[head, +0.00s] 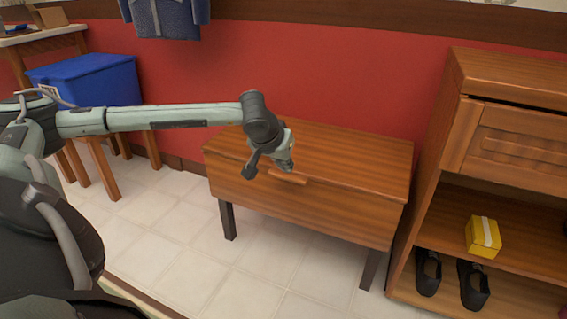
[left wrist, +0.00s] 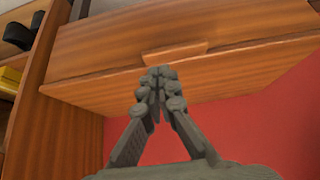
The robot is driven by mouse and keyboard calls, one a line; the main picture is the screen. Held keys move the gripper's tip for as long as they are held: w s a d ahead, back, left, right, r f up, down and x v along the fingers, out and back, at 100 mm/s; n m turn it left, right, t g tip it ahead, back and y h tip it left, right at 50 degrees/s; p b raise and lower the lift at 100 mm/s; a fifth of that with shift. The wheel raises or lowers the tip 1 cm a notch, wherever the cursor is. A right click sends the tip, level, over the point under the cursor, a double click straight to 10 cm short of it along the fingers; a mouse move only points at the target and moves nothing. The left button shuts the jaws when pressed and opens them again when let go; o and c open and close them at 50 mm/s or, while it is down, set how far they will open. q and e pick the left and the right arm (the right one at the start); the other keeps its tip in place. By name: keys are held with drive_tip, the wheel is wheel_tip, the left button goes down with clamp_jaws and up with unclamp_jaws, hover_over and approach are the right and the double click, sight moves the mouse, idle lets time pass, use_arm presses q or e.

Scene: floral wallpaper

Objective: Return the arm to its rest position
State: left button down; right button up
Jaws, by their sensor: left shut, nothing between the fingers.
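My left arm (head: 170,117) reaches in from the left of the head view and stretches toward a wooden bench-like cabinet (head: 340,155). My left gripper (head: 287,160) hangs at the arm's end, over the cabinet's front edge near its handle (head: 287,177). In the left wrist view the gripper (left wrist: 158,75) has its fingertips together, with nothing between them. The cabinet's front panel (left wrist: 210,30) and handle (left wrist: 175,53) show just beyond the fingertips. I cannot tell whether the fingers touch the handle. My right gripper is not in view.
A shelf unit (head: 450,150) stands close at the right, holding black shoes (head: 473,285) and a yellow box (head: 483,237). A blue bin (head: 85,80) sits on a wooden stool at the left. Tiled floor (head: 200,270) is clear in front of the cabinet.

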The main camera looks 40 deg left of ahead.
use_arm(q)
drive_tip(key=shift+s+d+r, duration=0.15)
drive_tip(key=shift+s, duration=0.25)
drive_tip(key=shift+s+d+r, duration=0.1)
drive_tip(key=shift+s, duration=0.25)
